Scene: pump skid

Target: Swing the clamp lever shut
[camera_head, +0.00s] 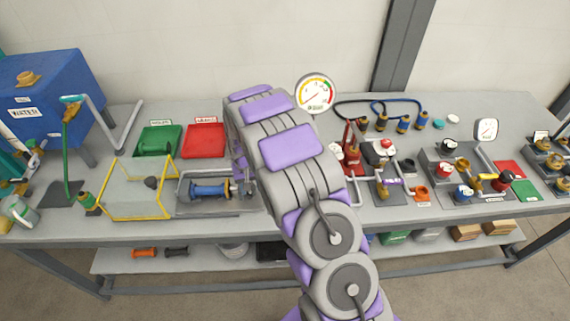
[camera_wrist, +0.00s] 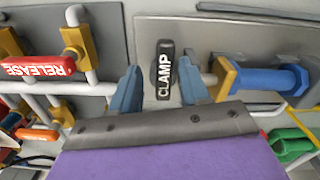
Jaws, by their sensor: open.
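The clamp lever (camera_wrist: 164,64) is a black handle with a white CLAMP label, on a grey plate in the wrist view. My gripper (camera_wrist: 160,82) is open, with one blue finger on each side of the lever. Small gaps seem to show between the fingers and the lever; I cannot tell whether either touches it. In the head view my arm hides most of the gripper, and I cannot make out the lever.
A red RELEASE handle (camera_wrist: 40,67) on white pipes is at the left of the wrist view. In the head view, a yellow-edged clear guard (camera_head: 138,190) stands left of the cylinder, with green (camera_head: 160,140) and red (camera_head: 205,139) trays behind. Valve fittings crowd the bench right of my arm.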

